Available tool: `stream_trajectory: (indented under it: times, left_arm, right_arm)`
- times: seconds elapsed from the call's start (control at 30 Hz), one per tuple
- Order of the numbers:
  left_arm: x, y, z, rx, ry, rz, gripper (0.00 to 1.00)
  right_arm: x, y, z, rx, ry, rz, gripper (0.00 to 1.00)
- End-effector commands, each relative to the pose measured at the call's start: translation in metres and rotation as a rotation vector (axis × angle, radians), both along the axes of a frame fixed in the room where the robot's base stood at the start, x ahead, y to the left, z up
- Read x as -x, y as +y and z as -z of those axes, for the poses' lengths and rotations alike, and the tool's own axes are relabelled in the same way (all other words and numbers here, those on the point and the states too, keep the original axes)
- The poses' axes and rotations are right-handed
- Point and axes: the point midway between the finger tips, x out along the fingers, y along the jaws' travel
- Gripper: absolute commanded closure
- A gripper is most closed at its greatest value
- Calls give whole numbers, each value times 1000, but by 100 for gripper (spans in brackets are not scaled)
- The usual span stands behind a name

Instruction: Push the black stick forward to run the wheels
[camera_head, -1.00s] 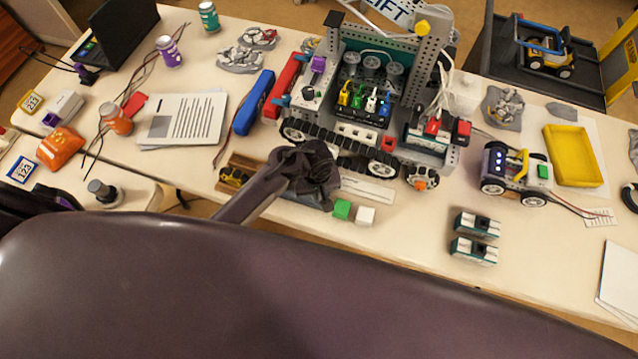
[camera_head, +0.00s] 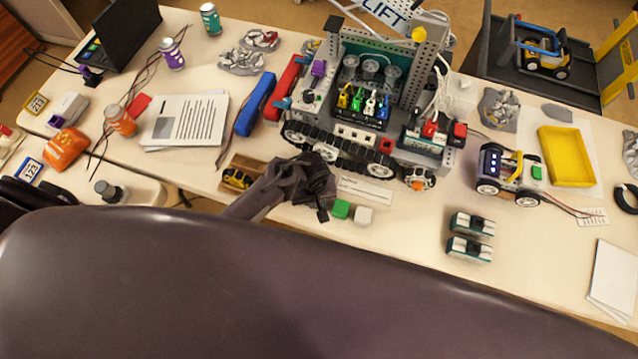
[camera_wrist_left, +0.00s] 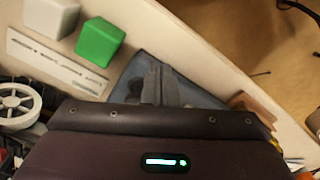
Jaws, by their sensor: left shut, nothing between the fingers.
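A small black stick (camera_head: 309,96) stands on the grey panel (camera_head: 303,108) at the left end of the large robot machine (camera_head: 437,95). The machine has dark tracks and wheels (camera_head: 386,145) along its near side. My left gripper (camera_head: 321,208) is shut and empty, in front of the machine and apart from the stick. In the left wrist view, its fingers (camera_wrist_left: 160,85) sit together over a blue-grey flat thing (camera_wrist_left: 205,95). The stick does not show in the left wrist view. My right gripper is not in view.
A green cube (camera_head: 341,209) and a white cube (camera_head: 363,215) lie just right of my left gripper. A red case (camera_head: 288,85) and a blue case (camera_head: 255,104) lie left of the machine. A small wheeled robot (camera_head: 507,175) stands to the right.

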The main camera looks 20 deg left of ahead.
Motion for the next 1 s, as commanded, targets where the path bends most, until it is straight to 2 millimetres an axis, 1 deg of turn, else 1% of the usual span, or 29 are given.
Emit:
stream_trajectory:
  times: [0.03, 0.13, 0.2, 0.63, 0.8, 1.0]
  left_arm:
    - [0, 0, -8, 1, 0, 0, 100]
    - [0, 0, -16, 1, 0, 1, 100]
    - [0, -1, -19, 3, -1, 0, 100]
    - [0, -1, -52, 2, 0, 0, 100]
    - [0, 0, -58, 1, 0, 0, 100]
    - [0, 0, -58, 0, 0, 0, 100]
  right_arm:
    - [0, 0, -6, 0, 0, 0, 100]
    - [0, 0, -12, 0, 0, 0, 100]
    - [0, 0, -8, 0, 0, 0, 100]
    - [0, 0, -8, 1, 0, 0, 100]
    - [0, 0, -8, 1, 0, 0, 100]
    - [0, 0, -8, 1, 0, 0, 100]
